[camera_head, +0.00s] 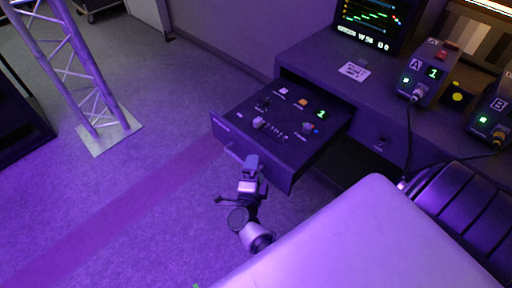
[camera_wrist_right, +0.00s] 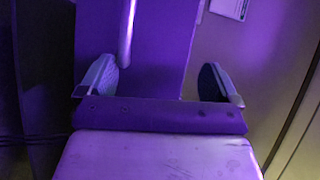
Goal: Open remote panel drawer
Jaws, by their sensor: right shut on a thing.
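The remote panel drawer (camera_head: 276,128) stands pulled out from the dark desk, with its top controls and a lit green "1" showing. Its bar handle (camera_head: 232,154) runs along the front face. My right gripper (camera_head: 250,165) is at the handle and shut on it, partly hiding it. In the right wrist view, the handle (camera_wrist_right: 127,35) is a pale bar close to the left finger of my right gripper (camera_wrist_right: 160,80), in front of the purple drawer front (camera_wrist_right: 160,60). My left gripper is not in view.
The desk (camera_head: 320,62) carries a screen (camera_head: 368,22) and two controller boxes, A (camera_head: 426,75) and B (camera_head: 492,118), with cables. A metal truss (camera_head: 75,65) stands on a base plate at the left. The carpet in front of the drawer is clear.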

